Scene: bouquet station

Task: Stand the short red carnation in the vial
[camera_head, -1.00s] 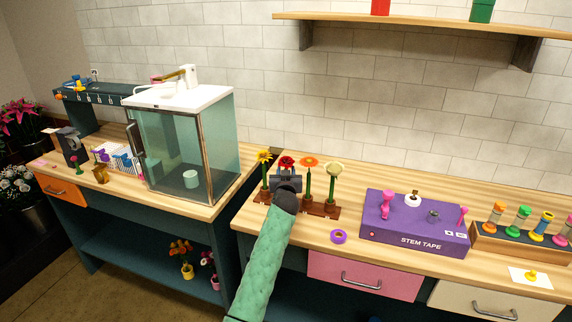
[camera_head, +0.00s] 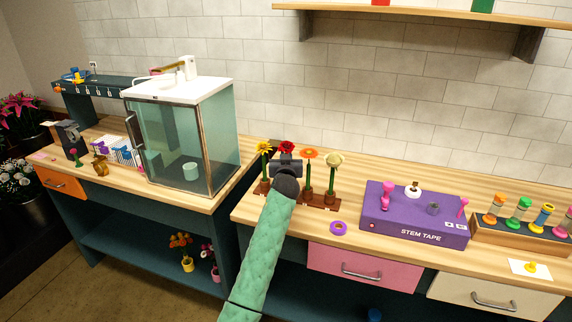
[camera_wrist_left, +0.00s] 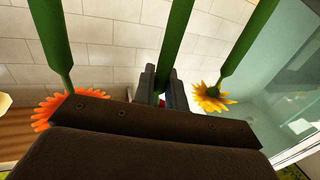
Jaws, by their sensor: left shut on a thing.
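The red carnation (camera_head: 287,147) is upright above the wooden flower stand (camera_head: 325,207), between the yellow and orange flowers. My left gripper (camera_head: 286,166) is just below its bloom and shut on its stem. In the left wrist view the green stem (camera_wrist_left: 176,38) runs between the fingers of my left gripper (camera_wrist_left: 160,82); the bloom is mostly hidden there. My arm hides the stem's lower end in the head view. My right gripper is not in view.
A yellow flower (camera_head: 264,148), an orange flower (camera_head: 309,154) and a pale flower (camera_head: 334,159) stand close beside the gripper. A purple stem tape box (camera_head: 415,220) and purple ring (camera_head: 339,228) are to the right. A glass cabinet (camera_head: 180,140) stands left.

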